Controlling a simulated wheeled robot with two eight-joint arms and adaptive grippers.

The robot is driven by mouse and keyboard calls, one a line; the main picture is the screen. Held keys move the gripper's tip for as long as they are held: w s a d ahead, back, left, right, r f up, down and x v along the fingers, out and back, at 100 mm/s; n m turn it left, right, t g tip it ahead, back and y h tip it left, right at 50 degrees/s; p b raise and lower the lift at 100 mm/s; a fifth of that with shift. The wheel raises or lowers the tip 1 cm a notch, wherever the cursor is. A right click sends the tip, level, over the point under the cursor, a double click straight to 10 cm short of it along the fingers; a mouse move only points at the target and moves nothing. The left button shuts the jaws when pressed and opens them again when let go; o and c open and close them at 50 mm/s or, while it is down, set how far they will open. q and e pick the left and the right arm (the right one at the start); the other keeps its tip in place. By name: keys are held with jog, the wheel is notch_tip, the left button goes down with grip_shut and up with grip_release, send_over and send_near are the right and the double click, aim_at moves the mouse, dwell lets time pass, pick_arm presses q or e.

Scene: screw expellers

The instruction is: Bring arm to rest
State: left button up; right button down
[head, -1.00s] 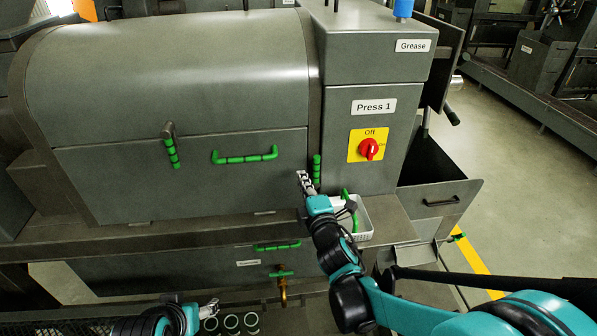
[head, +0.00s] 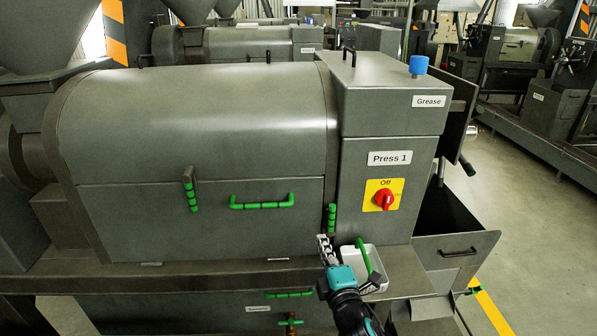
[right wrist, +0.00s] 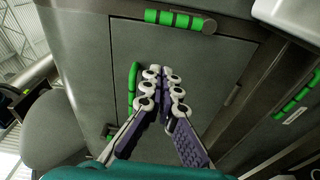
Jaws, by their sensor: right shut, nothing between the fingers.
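My right gripper (head: 325,246) is in front of the grey press (head: 220,125), low on its front by the seam between the door and the switch housing. Its fingers are closed together with nothing between them, as the right wrist view (right wrist: 164,75) also shows. A white tray (head: 377,258) with a green-handled tool (head: 364,256) stands just right of the gripper on the ledge; the gripper partly overlaps its left side. My left gripper is not in the head view now.
The press door has a green handle (head: 262,202) and green latches (head: 191,190) (head: 331,217). A red switch (head: 384,200) on a yellow plate points to Off. An open grey bin (head: 480,246) stands at the right. Clear floor (head: 540,190) lies beyond it.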

jog(key=s+d+f+m+g+h, duration=0.4)
jog(key=s+d+f+m+g, duration=0.15)
jog(key=d+m, duration=0.35)
jog(key=s+a+f+m+g, duration=0.1)
jog(key=s+f+m+g, duration=0.1)
jog(key=s+m, duration=0.3)
jog(key=s+a+f+m+g+y, duration=0.1)
jog(key=s+f+m+g, duration=0.2)
jog(key=s, duration=0.6)
jog(key=shift+s+m+b, duration=0.2)
jog(key=shift+m+b, duration=0.2)
jog(key=shift+m, duration=0.5)
